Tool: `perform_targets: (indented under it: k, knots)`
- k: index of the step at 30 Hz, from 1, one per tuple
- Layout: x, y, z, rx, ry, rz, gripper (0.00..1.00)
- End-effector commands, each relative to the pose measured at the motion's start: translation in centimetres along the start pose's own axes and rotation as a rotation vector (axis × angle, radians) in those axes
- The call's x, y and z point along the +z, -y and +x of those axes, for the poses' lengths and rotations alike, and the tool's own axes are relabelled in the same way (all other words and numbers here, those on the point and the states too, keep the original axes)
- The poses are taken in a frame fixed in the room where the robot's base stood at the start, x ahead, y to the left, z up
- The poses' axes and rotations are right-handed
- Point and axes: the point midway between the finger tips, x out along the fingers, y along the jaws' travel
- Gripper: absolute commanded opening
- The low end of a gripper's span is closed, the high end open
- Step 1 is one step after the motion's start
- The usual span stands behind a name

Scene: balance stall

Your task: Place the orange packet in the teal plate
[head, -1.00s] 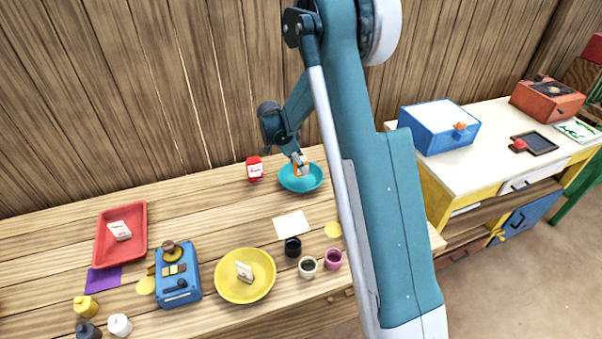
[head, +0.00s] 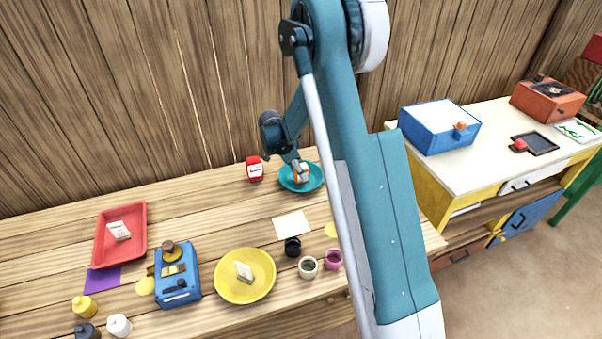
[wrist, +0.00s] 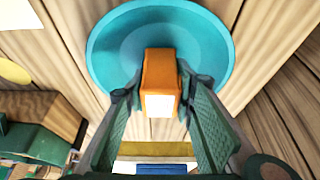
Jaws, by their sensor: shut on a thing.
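The orange packet (wrist: 160,78) has a pale label and sits between the fingertips of my gripper (wrist: 162,95) in the wrist view. My gripper is shut on it. The teal plate (wrist: 112,50) lies directly beyond the packet. In the head view the packet (head: 302,173) shows over the teal plate (head: 312,185), with my gripper (head: 299,170) at it. The packet is at or just above the plate's inside; I cannot tell whether it touches the plate.
A red packet (head: 254,169) stands close to the left of the teal plate. A white card (head: 292,225), small cups, a yellow plate (head: 228,288), a blue device (head: 178,290) and a red tray (head: 103,258) are nearer or further left.

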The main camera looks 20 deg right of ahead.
Motion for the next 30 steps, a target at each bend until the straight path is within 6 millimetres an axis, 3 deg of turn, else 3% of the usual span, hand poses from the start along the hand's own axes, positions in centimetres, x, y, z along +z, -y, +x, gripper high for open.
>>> perform_targets:
  k: [2,3,6,22,30]
  knots:
    - [0.1,0.0,0.3,0.000,0.000,0.000,0.12]
    - [0.1,0.0,0.2,0.000,0.000,0.000,0.29]
    - [0.1,0.0,0.2,0.000,0.000,0.000,0.41]
    - [-0.1,0.0,-0.3,0.000,0.000,0.000,0.41]
    - [-0.1,0.0,-3.3,0.000,0.000,-0.001,0.41]
